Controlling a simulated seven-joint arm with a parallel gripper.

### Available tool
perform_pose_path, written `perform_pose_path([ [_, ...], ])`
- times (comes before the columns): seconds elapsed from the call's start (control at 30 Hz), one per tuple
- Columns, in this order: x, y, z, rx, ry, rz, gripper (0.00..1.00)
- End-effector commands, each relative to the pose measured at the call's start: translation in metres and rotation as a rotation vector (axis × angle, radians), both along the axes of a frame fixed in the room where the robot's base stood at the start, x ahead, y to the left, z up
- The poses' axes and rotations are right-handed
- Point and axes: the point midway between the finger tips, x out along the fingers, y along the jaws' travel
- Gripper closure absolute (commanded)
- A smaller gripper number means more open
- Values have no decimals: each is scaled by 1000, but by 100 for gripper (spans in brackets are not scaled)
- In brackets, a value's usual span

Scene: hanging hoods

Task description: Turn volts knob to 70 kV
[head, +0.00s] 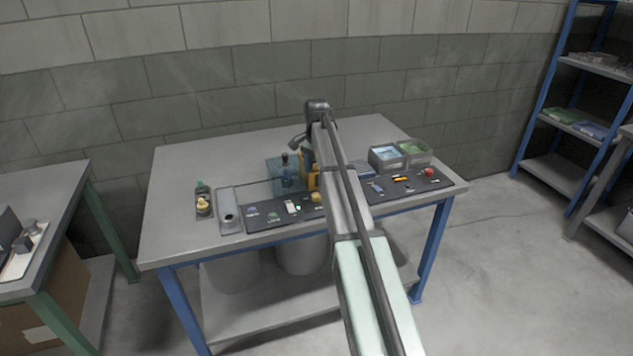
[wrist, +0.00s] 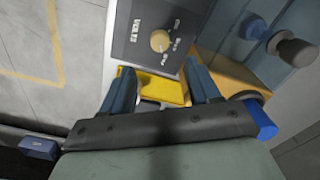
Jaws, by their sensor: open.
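The volts knob (wrist: 160,40) is a small round cream dial on a dark plate (wrist: 135,45) marked VOLTS, in the upper middle of the wrist view. Small marks ring it, too blurred to read, so its setting cannot be told. My gripper (wrist: 159,70) is open, its two blue-grey fingers spread on either side below the knob in the picture, apart from it. A yellow part (wrist: 160,86) shows between the fingers. In the head view my arm crosses the dark control panel (head: 270,217) and hides part of it; I cannot pick out the volts knob there.
A blue see-through box (wrist: 235,30) and a dark round-topped post (wrist: 293,48) are at the right of the wrist view. The table's back left is clear.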

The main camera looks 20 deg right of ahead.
Motion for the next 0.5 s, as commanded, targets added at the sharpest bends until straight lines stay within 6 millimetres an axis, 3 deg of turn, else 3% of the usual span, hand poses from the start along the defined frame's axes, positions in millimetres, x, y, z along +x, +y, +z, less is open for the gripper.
perform_pose_path([
  [0.2,1,0,29,0,-1,0,39],
  [0.5,0,0,39,0,0,0,39],
])
